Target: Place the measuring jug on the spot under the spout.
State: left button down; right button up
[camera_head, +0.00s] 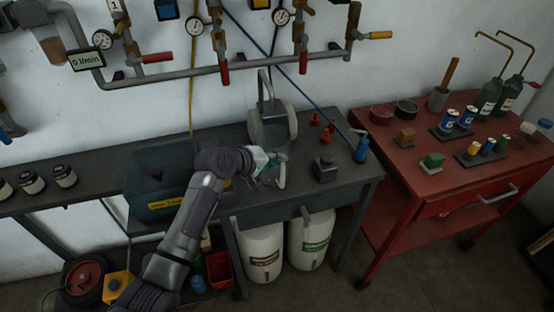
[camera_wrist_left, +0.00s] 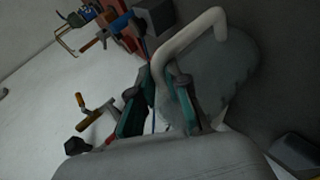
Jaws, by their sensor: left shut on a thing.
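The measuring jug (camera_head: 274,160) is a grey, see-through vessel with a pale handle. My left gripper (camera_head: 264,167) is shut on it in front of the grey spout unit (camera_head: 272,122) on the dark bench. In the left wrist view the teal fingers (camera_wrist_left: 165,105) close around the pale handle, and the jug's body (camera_wrist_left: 225,65) is to their right. The thin bent pipe (camera_head: 265,88) of the spout unit rises behind the jug. The spot under the spout cannot be made out behind the jug and gripper. I cannot tell whether the jug touches the bench. My right gripper is not in view.
A dark bin (camera_head: 160,180) stands left of the jug. Pipes and gauges line the wall. A red cart (camera_head: 450,180) with cans and bottles is at right.

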pick_arm(q)
jog(key=c, duration=1.2)
grip_release()
jog(key=shift+o, duration=0.2)
jog(key=shift+r, duration=0.1)
jog(key=b+v, duration=0.1)
jog(key=v, duration=1.1)
